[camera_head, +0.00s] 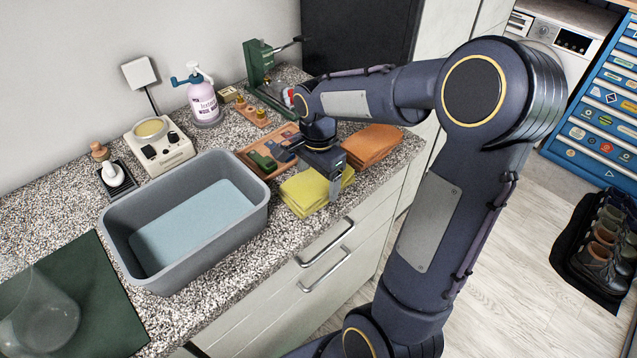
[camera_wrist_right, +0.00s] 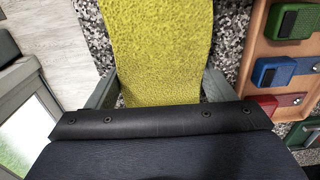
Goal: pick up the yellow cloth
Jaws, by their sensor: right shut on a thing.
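The yellow cloth (camera_head: 303,193) is folded and lies at the front edge of the speckled counter, right of the grey basin. My right gripper (camera_head: 325,174) is over the cloth, pointing down, and is shut on it. In the right wrist view the cloth (camera_wrist_right: 158,45) runs between the two grey fingers (camera_wrist_right: 160,92), one at each side of it. The dark gripper body hides the near part of the cloth. I cannot tell whether the cloth is clear of the counter. My left gripper is not in view.
A grey basin (camera_head: 118,222) stands left of the cloth. A wooden tray (camera_head: 246,155) with small coloured blocks is behind, and an orange-brown cloth (camera_head: 374,143) lies to the right. A pump bottle (camera_head: 204,103) and a green press (camera_head: 257,62) stand further back.

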